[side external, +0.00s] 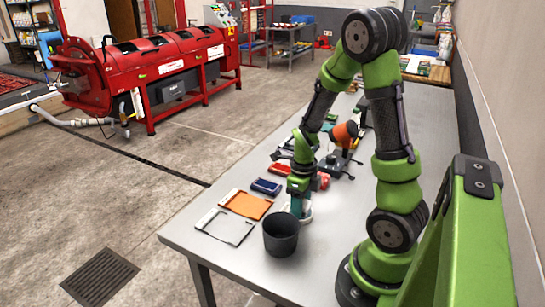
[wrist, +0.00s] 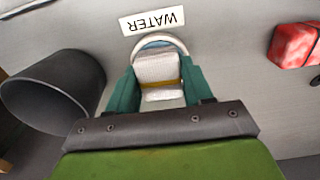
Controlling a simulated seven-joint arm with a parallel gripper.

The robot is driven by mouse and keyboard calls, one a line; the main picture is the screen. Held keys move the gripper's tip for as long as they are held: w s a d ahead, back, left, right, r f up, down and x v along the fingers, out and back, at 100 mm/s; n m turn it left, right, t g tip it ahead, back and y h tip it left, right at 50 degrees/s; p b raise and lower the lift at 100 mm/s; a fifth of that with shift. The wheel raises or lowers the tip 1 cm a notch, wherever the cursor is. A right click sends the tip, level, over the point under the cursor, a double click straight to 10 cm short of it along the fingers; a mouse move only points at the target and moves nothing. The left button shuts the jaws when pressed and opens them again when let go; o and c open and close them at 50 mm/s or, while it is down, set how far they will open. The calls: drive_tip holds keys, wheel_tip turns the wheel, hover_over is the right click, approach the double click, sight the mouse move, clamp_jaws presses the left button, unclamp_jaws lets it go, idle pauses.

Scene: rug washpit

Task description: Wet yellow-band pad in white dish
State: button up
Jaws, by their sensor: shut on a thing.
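The pad (wrist: 158,72) is white with a yellow band across it, seen in the wrist view. My gripper (wrist: 160,84) has its teal fingers shut on the pad, one on each side. The white dish (wrist: 158,38) shows as a curved rim just beyond the pad, and the pad's far end overlaps it. In the side view my gripper (side external: 298,208) points down at the white dish (side external: 307,213), low over the table. Whether the pad touches the dish's floor or any water is hidden. A label reading WATER (wrist: 152,20) lies beside the dish.
A dark grey bucket (side external: 281,236) stands close to the dish, at the left in the wrist view (wrist: 48,95). A red object (wrist: 294,44) is at the right there. An orange tray (side external: 246,205), a white frame (side external: 224,228) and a blue tray (side external: 266,187) lie along the table.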

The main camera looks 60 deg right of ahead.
idle(0.4)
drive_tip(key=shift+r, duration=3.5)
